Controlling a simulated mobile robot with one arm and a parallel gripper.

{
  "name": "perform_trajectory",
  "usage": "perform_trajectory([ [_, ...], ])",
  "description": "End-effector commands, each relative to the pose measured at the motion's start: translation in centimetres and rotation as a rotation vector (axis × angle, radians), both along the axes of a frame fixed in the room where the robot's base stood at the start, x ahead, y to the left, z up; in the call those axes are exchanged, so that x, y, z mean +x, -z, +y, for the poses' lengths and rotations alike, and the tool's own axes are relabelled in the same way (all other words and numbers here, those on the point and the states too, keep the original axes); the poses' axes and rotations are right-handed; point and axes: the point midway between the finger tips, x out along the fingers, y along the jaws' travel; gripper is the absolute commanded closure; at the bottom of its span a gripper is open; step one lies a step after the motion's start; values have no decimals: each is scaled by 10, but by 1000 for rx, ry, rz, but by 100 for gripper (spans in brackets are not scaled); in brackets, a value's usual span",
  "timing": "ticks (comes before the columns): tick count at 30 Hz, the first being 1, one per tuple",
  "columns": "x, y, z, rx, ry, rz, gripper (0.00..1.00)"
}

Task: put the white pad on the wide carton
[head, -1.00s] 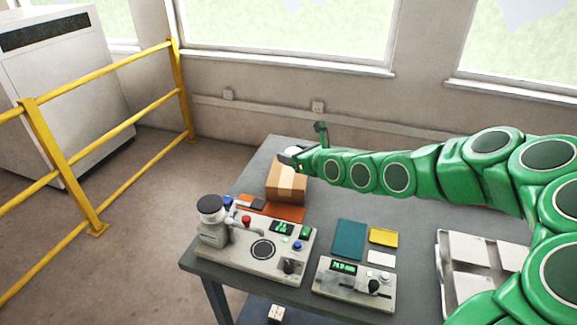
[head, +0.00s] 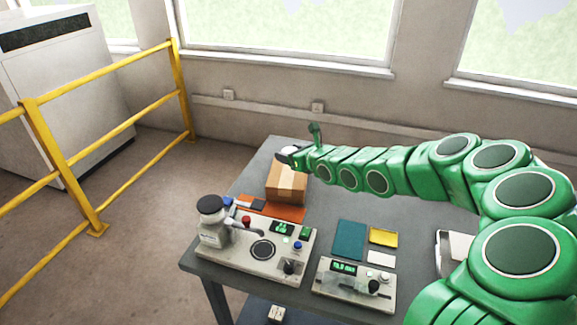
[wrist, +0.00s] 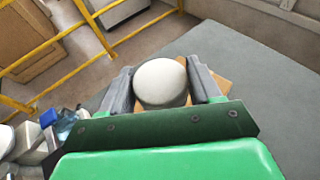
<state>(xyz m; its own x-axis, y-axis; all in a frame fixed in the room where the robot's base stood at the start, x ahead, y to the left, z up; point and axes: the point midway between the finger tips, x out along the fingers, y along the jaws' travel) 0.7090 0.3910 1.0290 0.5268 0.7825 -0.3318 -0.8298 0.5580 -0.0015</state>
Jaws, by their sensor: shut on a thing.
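The white pad (wrist: 161,83) is round and pale, and sits between the two grey fingers of my gripper (wrist: 163,84) in the wrist view. My gripper is shut on it. In the head view my gripper (head: 290,156) is over the far left part of the table, at the far top edge of the wide carton (head: 286,182). The pad is mostly hidden there. The carton is a brown box with a paler tape strip. In the wrist view parts of the carton (wrist: 208,75) show behind and below the pad. I cannot tell whether the pad touches the carton.
A test machine (head: 258,249) and a smaller instrument (head: 354,285) stand along the table's front. An orange mat (head: 284,213) lies before the carton. A teal sheet (head: 349,240), a yellow tray (head: 383,236) and a white tile (head: 381,258) lie right of it. A yellow railing (head: 62,150) is at left.

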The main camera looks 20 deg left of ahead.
Motion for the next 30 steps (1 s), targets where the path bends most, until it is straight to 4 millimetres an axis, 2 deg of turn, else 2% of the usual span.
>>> perform_trajectory([
  [15,25,36,14,-3,-2,0,68],
  [26,31,46,18,-1,-2,2,68],
  [30,31,64,18,-2,-2,4,68],
])
